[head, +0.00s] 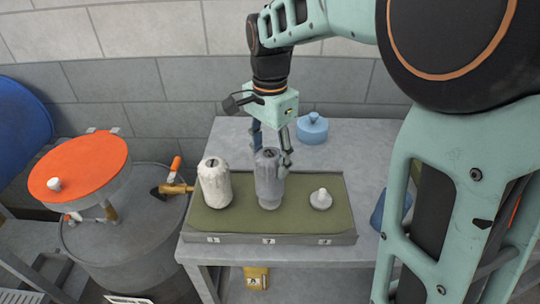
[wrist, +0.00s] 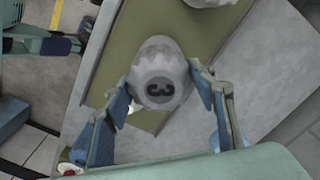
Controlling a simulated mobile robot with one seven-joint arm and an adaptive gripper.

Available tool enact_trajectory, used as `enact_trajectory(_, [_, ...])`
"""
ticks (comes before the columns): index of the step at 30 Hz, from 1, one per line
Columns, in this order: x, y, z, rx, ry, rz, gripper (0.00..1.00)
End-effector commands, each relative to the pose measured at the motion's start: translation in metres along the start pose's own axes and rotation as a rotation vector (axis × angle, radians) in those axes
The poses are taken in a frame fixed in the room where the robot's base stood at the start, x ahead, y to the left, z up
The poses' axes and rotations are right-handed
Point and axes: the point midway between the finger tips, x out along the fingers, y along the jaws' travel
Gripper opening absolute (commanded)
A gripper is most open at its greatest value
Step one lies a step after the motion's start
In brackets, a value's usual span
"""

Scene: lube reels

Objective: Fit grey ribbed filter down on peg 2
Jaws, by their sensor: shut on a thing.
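The grey ribbed filter (head: 267,180) is upright over the middle place of the green-topped tray (head: 230,224), above the middle label, which looks like a 2. A paler, narrower part shows at its foot; I cannot tell whether the filter is fully down on the peg. My gripper (head: 272,154) comes from above and is shut on the filter's upper part. In the wrist view the filter's pale top (wrist: 160,72), marked 3, sits between both fingers. Peg 2 itself is not clearly seen.
A white ribbed filter (head: 214,184) stands close on the left. A bare pale peg (head: 321,199) stands on the right. A blue lidded pot (head: 312,128) is behind the tray. An orange-topped reel or drum (head: 85,165) is at the far left.

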Motion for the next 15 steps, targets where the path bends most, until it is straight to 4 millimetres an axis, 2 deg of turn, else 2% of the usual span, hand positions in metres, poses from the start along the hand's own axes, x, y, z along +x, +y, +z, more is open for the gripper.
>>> enact_trajectory(15, [0.014, 0.000, 0.000, 0.000, 0.001, -0.001, 0.06])
